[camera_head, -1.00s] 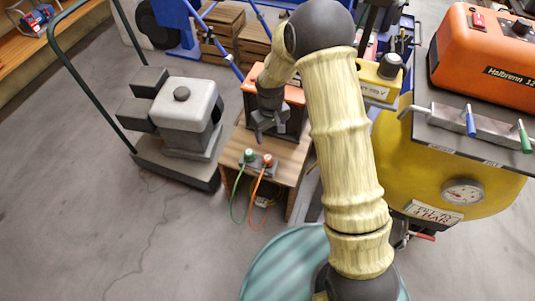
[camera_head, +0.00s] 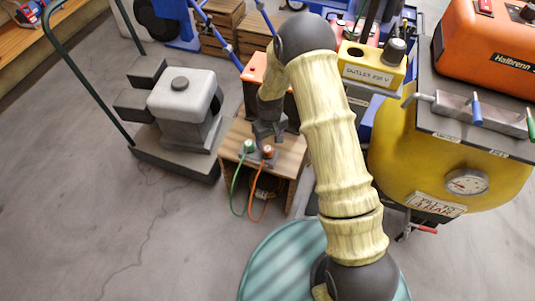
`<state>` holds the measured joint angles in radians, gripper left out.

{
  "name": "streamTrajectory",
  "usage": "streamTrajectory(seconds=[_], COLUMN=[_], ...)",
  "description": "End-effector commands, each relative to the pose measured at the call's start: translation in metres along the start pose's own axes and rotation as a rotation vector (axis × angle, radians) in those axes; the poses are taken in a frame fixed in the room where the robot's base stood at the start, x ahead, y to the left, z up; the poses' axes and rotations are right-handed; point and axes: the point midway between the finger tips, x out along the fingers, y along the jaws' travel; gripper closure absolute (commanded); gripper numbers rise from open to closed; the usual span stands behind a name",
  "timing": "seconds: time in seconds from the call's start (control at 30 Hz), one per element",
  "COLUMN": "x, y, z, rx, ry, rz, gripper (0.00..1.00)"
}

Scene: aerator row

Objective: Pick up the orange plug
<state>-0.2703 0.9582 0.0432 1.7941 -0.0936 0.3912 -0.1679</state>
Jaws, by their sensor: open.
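The orange plug (camera_head: 268,152) stands at the front edge of a small wooden stand (camera_head: 289,160), with an orange cord hanging from it. A green plug (camera_head: 248,147) with a green cord is just left of it. My gripper (camera_head: 268,139) points down right above and behind the orange plug, very close to it. It is open and dark, and its fingers are small in this view. I cannot tell whether they touch the plug or reach around it.
A grey machine on a cart (camera_head: 183,100) stands to the left. A yellow tank (camera_head: 455,165) with a gauge and an orange unit (camera_head: 490,45) are to the right. A yellow outlet box (camera_head: 371,68) is behind my arm. The floor (camera_head: 90,210) at the left front is clear.

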Motion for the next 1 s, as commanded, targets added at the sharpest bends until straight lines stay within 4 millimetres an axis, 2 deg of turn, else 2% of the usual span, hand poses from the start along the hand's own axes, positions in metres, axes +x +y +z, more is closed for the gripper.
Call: streamTrajectory(seconds=[0.03,0.17,0.57,0.9,1.0], x=[0.012,0.026,0.03,0.073,0.08], y=[0.0,0.0,-0.001,-0.004,-0.004], z=[0.001,0.0,-0.001,-0.009,-0.009], rx=[0.0,0.0,0.0,0.0,0.0], ry=[-0.003,-0.001,0.0,-0.001,0.0], rz=[-0.001,0.0,0.0,-0.001,-0.001], gripper=[0.36,0.36,0.36,0.36,0.36])
